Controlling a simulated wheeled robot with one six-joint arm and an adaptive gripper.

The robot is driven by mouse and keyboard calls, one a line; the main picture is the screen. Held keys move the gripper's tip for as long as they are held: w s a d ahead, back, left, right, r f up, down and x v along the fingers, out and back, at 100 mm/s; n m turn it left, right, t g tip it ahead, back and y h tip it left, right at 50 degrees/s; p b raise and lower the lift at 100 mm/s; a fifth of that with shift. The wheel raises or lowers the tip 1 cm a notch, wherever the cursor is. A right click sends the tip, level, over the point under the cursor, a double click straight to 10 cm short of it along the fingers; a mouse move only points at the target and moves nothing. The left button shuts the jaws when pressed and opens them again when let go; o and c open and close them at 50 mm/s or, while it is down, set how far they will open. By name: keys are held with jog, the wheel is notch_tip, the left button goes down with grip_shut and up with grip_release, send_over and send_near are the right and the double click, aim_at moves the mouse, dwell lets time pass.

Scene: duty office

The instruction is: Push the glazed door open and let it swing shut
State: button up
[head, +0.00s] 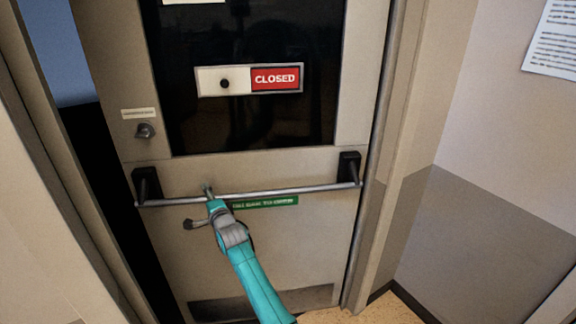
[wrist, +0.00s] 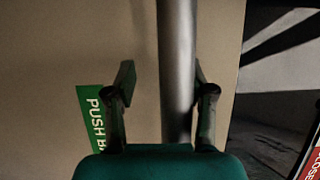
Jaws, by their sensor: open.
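The glazed door (head: 270,240) is pale, with a dark glass pane (head: 245,125) in its upper part. It stands ajar, with a dark gap along its left edge. A metal push bar (head: 290,190) crosses it between two black brackets; the bar also shows in the wrist view (wrist: 176,60). My gripper (head: 208,191) is at the bar's left-centre part. In the wrist view my gripper (wrist: 165,80) is open, with one finger on each side of the bar. The right finger is very close to the bar; I cannot tell whether it touches.
A sliding sign (head: 275,79) reading CLOSED is on the glass. A green push label (head: 265,202) sits below the bar, and a lock knob (head: 145,130) is at upper left. The door frame (head: 395,170) and wall (head: 480,245) stand close on the right.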

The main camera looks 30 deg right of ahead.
jog(key=s+r, duration=0.2)
jog(key=s, duration=2.1)
jog(key=s+a+r, duration=0.1)
jog(key=s+r, duration=0.1)
jog(key=s, duration=2.1)
jog(key=shift+s+a+r, duration=0.15)
jog(key=shift+s+a, duration=0.1)
jog(key=shift+s, duration=0.05)
jog(key=s+f+n+g, duration=0.1)
jog(key=s+f+n, duration=0.2)
jog(key=s+n, duration=0.3)
jog(key=s+d+f+n+g, duration=0.1)
jog(key=s+f+n, duration=0.3)
jog(key=s, duration=1)
jog(key=s+d+f+n+g, duration=0.1)
jog(key=s+f+n, duration=0.2)
jog(key=s+n, duration=0.5)
jog(key=shift+s+f, duration=0.3)
jog(key=shift+s, duration=0.8)
